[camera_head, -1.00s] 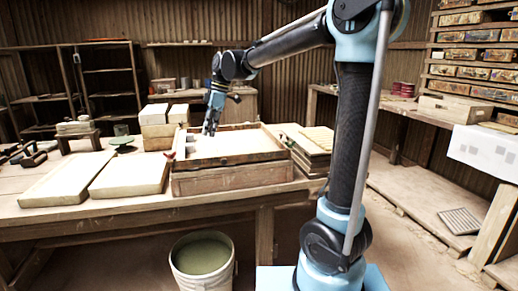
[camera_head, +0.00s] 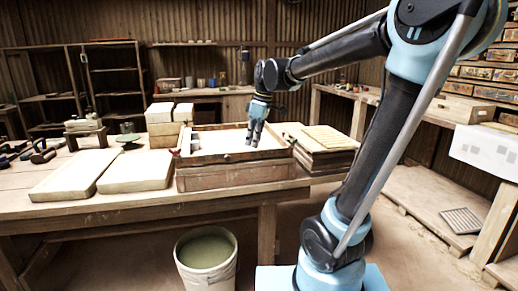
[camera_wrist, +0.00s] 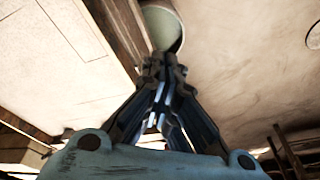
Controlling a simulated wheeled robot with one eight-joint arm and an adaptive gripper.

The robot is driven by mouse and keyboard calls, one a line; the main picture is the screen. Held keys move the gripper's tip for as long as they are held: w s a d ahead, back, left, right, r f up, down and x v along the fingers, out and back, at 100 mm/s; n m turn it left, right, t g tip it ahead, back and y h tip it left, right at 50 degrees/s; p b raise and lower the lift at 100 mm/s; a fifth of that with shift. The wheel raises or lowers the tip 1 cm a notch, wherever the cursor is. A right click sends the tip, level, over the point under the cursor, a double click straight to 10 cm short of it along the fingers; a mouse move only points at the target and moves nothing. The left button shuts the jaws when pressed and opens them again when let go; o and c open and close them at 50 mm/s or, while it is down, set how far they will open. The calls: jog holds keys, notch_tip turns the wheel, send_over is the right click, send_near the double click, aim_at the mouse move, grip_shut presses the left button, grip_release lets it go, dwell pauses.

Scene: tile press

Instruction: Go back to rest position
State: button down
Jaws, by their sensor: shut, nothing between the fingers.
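My gripper (camera_head: 252,141) hangs with its fingers down over the right part of the wooden box (camera_head: 232,178) on the workbench. The box has a pale surface (camera_head: 216,142) inside its frame. In the wrist view my gripper (camera_wrist: 160,70) has its fingers drawn together, shut and empty. The pale surface (camera_wrist: 50,50) with thin straight lines lies at the left of that view. How high the fingertips are above the box is hard to tell.
A bucket (camera_head: 205,258) of greenish liquid stands on the floor before the workbench (camera_head: 130,213). Two pale slabs (camera_head: 72,174) lie left of the box, and stacked boards (camera_head: 325,150) lie right of it. Shelves (camera_head: 85,85) stand at the back left. The floor at right is mostly open.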

jog(key=s+d+f+m+t+h, duration=0.1)
jog(key=s+d+f+m+h, duration=0.1)
jog(key=s+d+f+m, duration=1.2)
jog(key=s+d+f, duration=0.4)
jog(key=s+d, duration=0.1)
jog(key=d, duration=0.2)
jog(key=shift+d+f+t+h, duration=0.2)
jog(key=shift+t+h, duration=0.1)
jog(key=shift+t, duration=0.1)
jog(key=shift+w+f, duration=0.15)
jog(key=shift+w, duration=0.3)
jog(key=shift+a, duration=0.1)
